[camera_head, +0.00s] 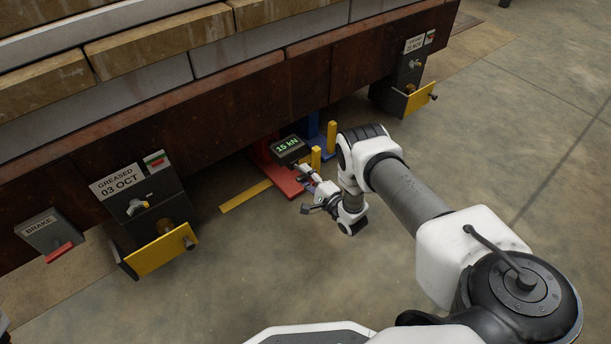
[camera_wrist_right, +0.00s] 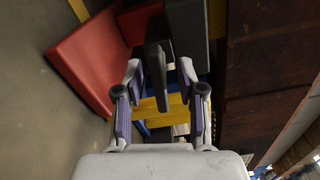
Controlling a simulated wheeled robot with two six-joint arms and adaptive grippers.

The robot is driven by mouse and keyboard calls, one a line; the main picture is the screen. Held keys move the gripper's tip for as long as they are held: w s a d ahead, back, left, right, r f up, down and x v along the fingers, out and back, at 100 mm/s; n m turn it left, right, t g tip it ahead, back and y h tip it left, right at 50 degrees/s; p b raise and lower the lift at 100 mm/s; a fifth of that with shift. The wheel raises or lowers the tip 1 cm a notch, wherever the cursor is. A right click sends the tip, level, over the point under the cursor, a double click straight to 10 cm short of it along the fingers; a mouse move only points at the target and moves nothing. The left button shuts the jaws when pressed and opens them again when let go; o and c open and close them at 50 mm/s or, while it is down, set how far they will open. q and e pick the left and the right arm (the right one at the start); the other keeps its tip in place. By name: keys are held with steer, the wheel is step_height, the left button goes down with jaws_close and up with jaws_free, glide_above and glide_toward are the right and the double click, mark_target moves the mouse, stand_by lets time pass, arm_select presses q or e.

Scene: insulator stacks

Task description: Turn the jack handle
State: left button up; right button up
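The jack, with a red base (camera_head: 283,178) and a dark display box reading "15 kN" (camera_head: 289,147), stands at the edge under the long brown beam. My right gripper (camera_head: 303,174) is beside the jack, just below the display in the head view. In the right wrist view its two fingers (camera_wrist_right: 160,70) are spread. A dark bar (camera_wrist_right: 156,85), which looks like the jack handle, shows between them with gaps on both sides. Whether it lies fully between the fingertips in depth I cannot tell. The handle is not clear in the head view. My left gripper is not in view.
Yellow posts (camera_head: 331,137) and a blue part (camera_head: 312,126) stand close by the jack. A yellow strip (camera_head: 246,196) lies on the floor. Boxes with yellow plates (camera_head: 160,251) hang on the beam (camera_head: 240,100) at both sides. The concrete floor in front is clear.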

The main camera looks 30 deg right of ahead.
steer(key=s, duration=1.2)
steer(key=shift+d, duration=0.45)
